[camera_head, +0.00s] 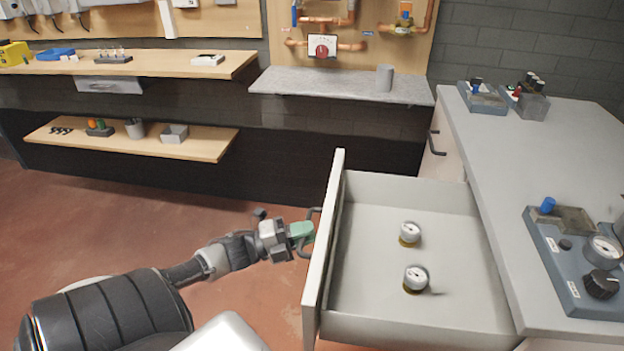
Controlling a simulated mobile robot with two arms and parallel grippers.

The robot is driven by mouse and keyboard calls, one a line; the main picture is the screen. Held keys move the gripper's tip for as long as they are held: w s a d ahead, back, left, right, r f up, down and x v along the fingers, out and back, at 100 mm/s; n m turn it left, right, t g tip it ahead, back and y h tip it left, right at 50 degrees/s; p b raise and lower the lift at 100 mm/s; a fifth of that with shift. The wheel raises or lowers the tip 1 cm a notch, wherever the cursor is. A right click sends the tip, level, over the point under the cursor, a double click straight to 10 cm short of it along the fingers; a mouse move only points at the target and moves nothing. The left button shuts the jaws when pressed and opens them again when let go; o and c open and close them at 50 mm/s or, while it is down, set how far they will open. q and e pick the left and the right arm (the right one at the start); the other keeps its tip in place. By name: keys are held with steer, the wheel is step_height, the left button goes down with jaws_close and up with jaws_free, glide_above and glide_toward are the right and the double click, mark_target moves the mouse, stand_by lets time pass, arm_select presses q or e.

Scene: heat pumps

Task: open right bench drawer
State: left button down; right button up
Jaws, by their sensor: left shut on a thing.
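The bench drawer (450,196) stands pulled out to the left from the grey bench at the right. Its inside shows, with two round gauges (415,279) (410,233) on brass bases lying on its floor. The drawer's front panel (324,240) faces left and carries a dark handle (313,212). My left gripper (304,233) is at this handle, with its greenish fingers shut on it. Part of the handle is hidden by the fingers. My right gripper is not in view.
The grey bench top (520,150) carries a blue gauge panel (575,262) and small devices at the back. Another dark handle (436,143) shows on the bench side. A grey shelf (330,84) and wooden shelves (140,138) line the wall.

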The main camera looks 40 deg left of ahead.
arm_select(q)
steer(key=c, duration=1.1)
jaws_free()
steer(key=v, duration=1.1)
steer(key=shift+w, duration=0.1)
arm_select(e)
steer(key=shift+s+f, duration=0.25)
arm_select(q)
steer(key=shift+f, duration=0.1)
